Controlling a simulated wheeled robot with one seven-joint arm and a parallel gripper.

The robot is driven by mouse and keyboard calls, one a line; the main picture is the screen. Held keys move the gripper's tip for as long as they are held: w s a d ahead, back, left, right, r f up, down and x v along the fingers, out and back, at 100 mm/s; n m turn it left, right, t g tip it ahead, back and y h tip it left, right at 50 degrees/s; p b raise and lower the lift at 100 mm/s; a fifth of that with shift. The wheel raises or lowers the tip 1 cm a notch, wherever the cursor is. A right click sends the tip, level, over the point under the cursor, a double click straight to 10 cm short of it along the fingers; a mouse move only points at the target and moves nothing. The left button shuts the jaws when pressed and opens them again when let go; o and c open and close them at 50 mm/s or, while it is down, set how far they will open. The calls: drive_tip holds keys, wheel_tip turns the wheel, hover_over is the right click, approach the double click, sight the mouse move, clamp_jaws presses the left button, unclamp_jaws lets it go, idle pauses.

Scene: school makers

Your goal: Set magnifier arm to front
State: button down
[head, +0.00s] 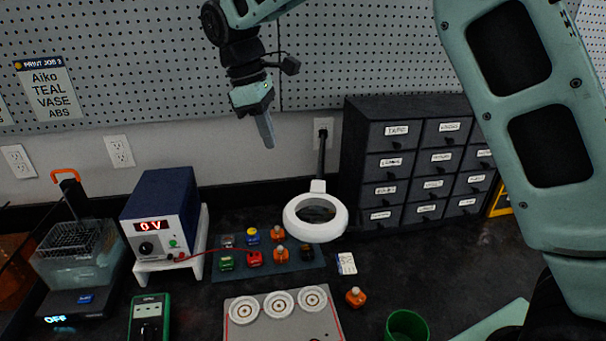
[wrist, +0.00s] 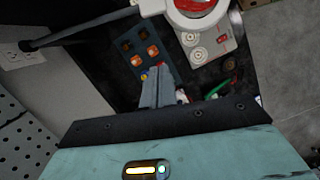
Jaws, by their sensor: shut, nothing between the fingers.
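The magnifier (head: 316,216) is a white ring-shaped head with a lens, on a thin dark arm (head: 321,160) that rises toward the wall outlet. Its head hangs over the bench, near the right end of the dark mat. In the wrist view the white magnifier head (wrist: 196,12) is at the top edge, cut off, with its grey arm (wrist: 85,27) running left to the wall. My gripper (head: 266,135) is shut and empty, in the air in front of the pegboard, above and left of the magnifier and apart from it. Its closed fingers (wrist: 157,88) show in the wrist view.
A dark mat (head: 237,268) holds several small coloured bottles. A blue power supply (head: 160,215) stands left on a white stand. A dark drawer cabinet (head: 420,150) stands right, behind the magnifier. A board with three round dials (head: 240,334) and a green cup (head: 407,326) are at the front.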

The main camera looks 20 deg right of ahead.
drive_tip(key=s+d+f+p, duration=0.3)
drive_tip(key=d+f, duration=0.2)
drive_tip(key=f, duration=0.4)
drive_tip(key=shift+d+f, duration=0.25)
drive_tip(key=shift+d, duration=0.1)
drive_tip(key=shift+s+d, duration=0.1)
drive_tip(key=shift+s, duration=0.05)
drive_tip(key=s+d+n, duration=0.3)
drive_tip(key=d, duration=0.4)
drive_tip(key=shift+s+t+p, duration=0.3)
drive_tip(key=shift+t+p, duration=0.1)
drive_tip(key=shift+p, duration=0.05)
